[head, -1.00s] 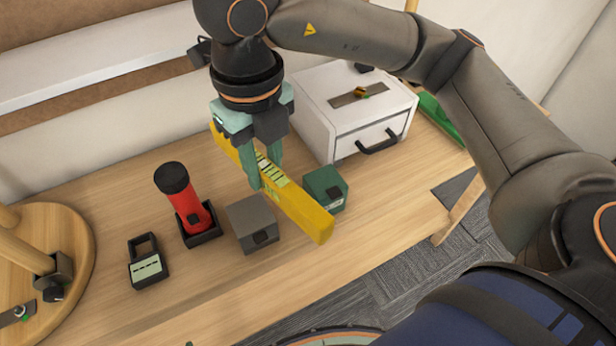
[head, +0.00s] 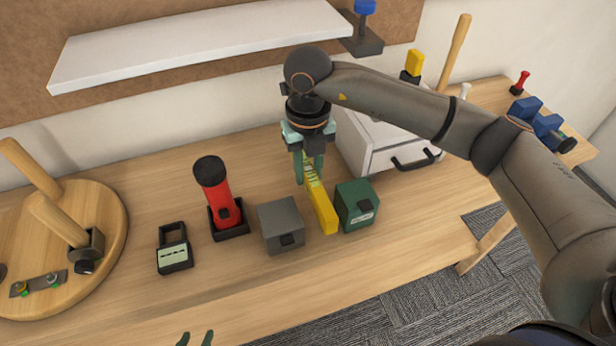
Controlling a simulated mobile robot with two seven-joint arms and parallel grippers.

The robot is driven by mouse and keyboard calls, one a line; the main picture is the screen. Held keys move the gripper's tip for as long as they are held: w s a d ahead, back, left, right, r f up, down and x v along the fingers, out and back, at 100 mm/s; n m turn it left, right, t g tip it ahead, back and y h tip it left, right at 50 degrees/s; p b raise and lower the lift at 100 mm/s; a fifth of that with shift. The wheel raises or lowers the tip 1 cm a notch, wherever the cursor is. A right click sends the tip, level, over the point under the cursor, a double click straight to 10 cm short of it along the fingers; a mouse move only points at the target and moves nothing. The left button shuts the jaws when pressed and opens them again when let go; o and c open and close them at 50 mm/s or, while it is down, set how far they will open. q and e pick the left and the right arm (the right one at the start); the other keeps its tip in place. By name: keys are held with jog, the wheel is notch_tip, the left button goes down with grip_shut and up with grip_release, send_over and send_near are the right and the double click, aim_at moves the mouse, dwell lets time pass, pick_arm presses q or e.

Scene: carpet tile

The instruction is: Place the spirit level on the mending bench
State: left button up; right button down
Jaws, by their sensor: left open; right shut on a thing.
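The level points toward the front of the wooden bench (head: 400,215), between a grey box and a green box. I cannot tell whether its underside touches the bench top. Its far end is mostly hidden behind the gripper.
The grey box (head: 280,225) and green box (head: 356,204) closely flank the level. A red flashlight (head: 220,195), black padlock-like item (head: 174,250) and round wooden board (head: 105,240) stand left. A white drawer unit (head: 375,150) is behind right; a white shelf (head: 190,40) hangs above.

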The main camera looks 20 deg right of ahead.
aim_at(308, 164)
jog(key=shift+w+f, duration=0.4)
jog(key=shift+f, duration=0.1)
jog(key=shift+w+d+f+p, duration=0.1)
jog(key=shift+f+p, duration=0.05)
jog(key=shift+f, duration=0.75)
jog(key=shift+w+f+p, duration=0.1)
jog(key=shift+f+p, duration=0.05)
jog(key=shift+f, duration=0.7)
jog(key=shift+f, duration=0.1)
jog(key=c, duration=0.6)
grip_release()
jog(key=shift+c, duration=0.2)
jog(key=shift+r, duration=3.9)
